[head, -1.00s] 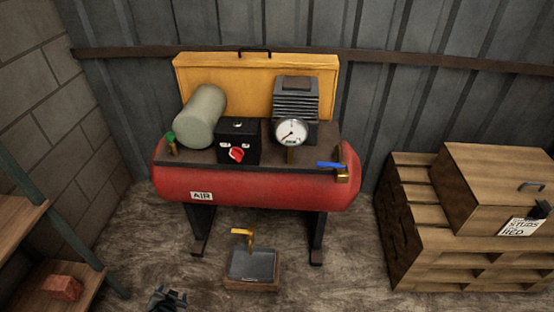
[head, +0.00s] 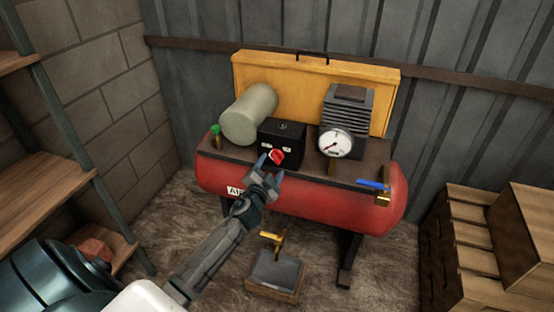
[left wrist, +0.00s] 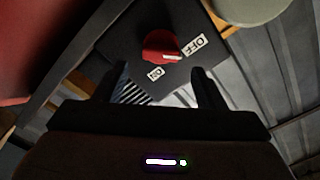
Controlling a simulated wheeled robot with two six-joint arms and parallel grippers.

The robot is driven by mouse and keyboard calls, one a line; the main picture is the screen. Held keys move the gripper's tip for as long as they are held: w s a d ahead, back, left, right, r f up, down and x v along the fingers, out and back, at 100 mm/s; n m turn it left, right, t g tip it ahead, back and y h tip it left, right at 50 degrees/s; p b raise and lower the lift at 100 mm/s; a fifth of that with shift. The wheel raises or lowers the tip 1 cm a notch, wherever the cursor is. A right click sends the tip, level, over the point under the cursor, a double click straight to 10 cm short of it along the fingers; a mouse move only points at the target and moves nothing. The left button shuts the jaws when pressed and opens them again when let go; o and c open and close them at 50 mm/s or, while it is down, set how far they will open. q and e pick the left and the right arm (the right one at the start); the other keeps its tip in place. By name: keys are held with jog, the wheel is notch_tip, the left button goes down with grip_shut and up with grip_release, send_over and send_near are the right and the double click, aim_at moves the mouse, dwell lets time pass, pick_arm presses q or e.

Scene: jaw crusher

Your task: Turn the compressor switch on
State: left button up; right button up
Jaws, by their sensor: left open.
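The compressor (head: 300,195) is a red tank with a black switch box (head: 290,138) on top. A red rotary switch (head: 277,157) sits on the front of the box. In the left wrist view the red switch (left wrist: 158,44) has a white mark lying toward the OFF label (left wrist: 195,45); the ON label (left wrist: 156,73) is apart from it. My left gripper (head: 271,168) is open just in front of the switch. In the left wrist view its fingers (left wrist: 161,74) stand apart and empty, with the switch beyond them. My right gripper is not in view.
A pressure gauge (head: 336,142) stands right of the switch box, and a pale cylinder (head: 249,114) left of it. A blue-handled valve (head: 373,185) is at the tank's right end.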

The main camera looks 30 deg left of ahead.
aim_at(275, 160)
pick_arm(q)
jog(key=shift+x, duration=2.2)
jog(key=shift+c, duration=0.2)
jog(key=c, duration=0.9)
